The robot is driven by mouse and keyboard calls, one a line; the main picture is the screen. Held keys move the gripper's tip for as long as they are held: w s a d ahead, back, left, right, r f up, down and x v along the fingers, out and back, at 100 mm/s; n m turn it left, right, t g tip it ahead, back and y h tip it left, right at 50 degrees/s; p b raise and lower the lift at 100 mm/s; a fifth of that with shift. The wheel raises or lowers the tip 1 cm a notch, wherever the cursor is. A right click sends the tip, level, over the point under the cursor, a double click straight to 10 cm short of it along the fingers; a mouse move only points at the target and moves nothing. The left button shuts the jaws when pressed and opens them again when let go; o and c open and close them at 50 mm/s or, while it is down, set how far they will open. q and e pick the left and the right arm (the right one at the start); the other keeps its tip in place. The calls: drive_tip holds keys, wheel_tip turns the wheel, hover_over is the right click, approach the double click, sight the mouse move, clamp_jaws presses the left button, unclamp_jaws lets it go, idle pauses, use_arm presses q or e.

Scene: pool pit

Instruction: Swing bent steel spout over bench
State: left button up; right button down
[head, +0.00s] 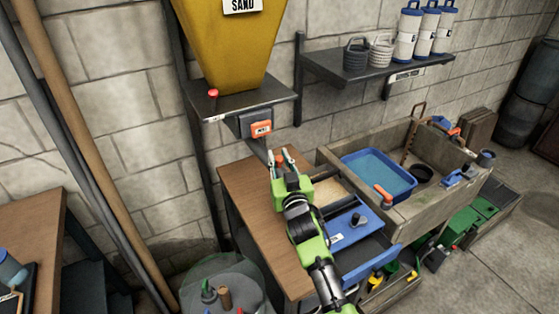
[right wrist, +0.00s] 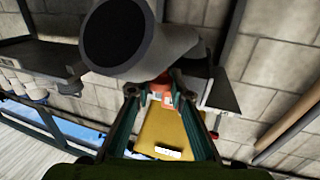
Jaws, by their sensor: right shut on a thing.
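The bent steel spout (head: 257,147) hangs under the yellow sand hopper (head: 228,45), below a small box with an orange label (head: 261,128). In the right wrist view the spout (right wrist: 160,45) is a thick grey tube with a dark round mouth, close in front of my fingers. My right gripper (head: 279,155) is at the spout, above the wooden bench (head: 250,195), and shut on it. It also shows in the right wrist view (right wrist: 160,92). The exact contact is partly hidden. My left gripper is not in view.
A blue tray (head: 344,236) lies on the bench's right side. A wooden trough (head: 405,215) with a blue basin (head: 378,172) stands to the right. A round clear-topped bin (head: 225,275) stands at front left.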

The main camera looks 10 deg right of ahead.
drive_tip(key=shift+d, duration=0.2)
drive_tip(key=c, duration=1.9)
unclamp_jaws()
drive_tip(key=shift+s, duration=6)
